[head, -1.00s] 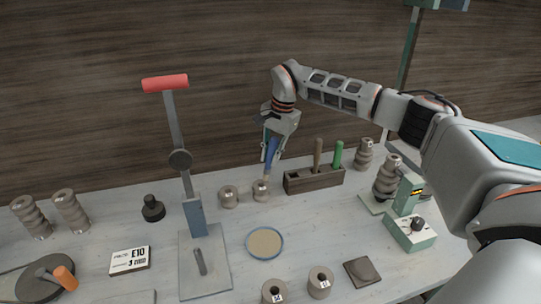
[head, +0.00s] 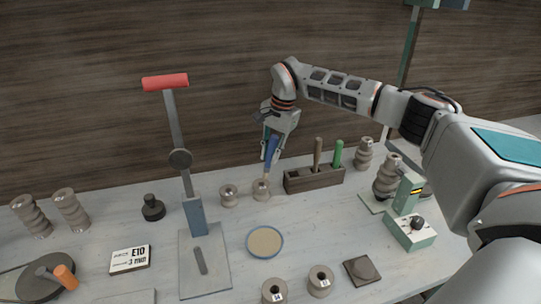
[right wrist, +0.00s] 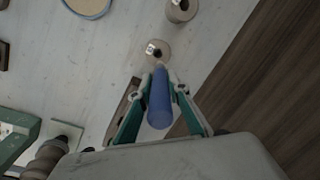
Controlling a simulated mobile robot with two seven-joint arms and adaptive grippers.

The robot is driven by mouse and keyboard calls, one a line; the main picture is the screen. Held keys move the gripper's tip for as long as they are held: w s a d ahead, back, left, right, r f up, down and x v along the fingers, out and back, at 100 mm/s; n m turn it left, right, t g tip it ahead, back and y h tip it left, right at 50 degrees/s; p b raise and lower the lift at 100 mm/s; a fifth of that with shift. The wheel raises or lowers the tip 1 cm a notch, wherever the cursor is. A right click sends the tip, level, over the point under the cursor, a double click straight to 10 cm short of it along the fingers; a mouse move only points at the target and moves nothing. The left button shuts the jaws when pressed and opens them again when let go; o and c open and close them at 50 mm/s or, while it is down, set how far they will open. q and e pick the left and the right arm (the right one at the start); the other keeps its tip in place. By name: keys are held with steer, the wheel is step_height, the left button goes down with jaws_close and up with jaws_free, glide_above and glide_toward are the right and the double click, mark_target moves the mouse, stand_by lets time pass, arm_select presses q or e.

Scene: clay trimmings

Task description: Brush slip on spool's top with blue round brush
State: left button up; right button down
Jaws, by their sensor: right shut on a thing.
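My right gripper (head: 270,147) is shut on the blue round brush (head: 272,152), held tip down. The brush's blue handle (right wrist: 159,100) also shows in the right wrist view between the green fingers. The brush tip is at the top of a grey-brown clay spool (head: 261,190); the spool also shows in the right wrist view (right wrist: 157,53). I cannot tell whether the tip touches it. A second spool (head: 229,196) stands just left of it. A round blue-rimmed dish of tan slip (head: 281,249) lies nearer on the table. My left gripper is not in view.
A dark wooden rack (head: 314,181) with brown and green handles stands right of the spool. A lever press (head: 196,215) with a red grip stands left. Two spools with white labels (head: 274,291) (head: 320,281) sit at the front, near a dark square tile (head: 361,270).

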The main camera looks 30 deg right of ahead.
steer(key=shift+w+a, duration=0.1)
steer(key=shift+w+a, duration=0.65)
steer(key=shift+f, duration=0.35)
stand_by(0.8)
steer(key=shift+r, duration=0.35)
steer(key=shift+a, duration=0.1)
steer(key=shift+s+a, duration=0.3)
steer(key=shift+a, duration=0.65)
steer(key=shift+f, duration=0.35)
stand_by(0.8)
steer(key=shift+r, duration=0.35)
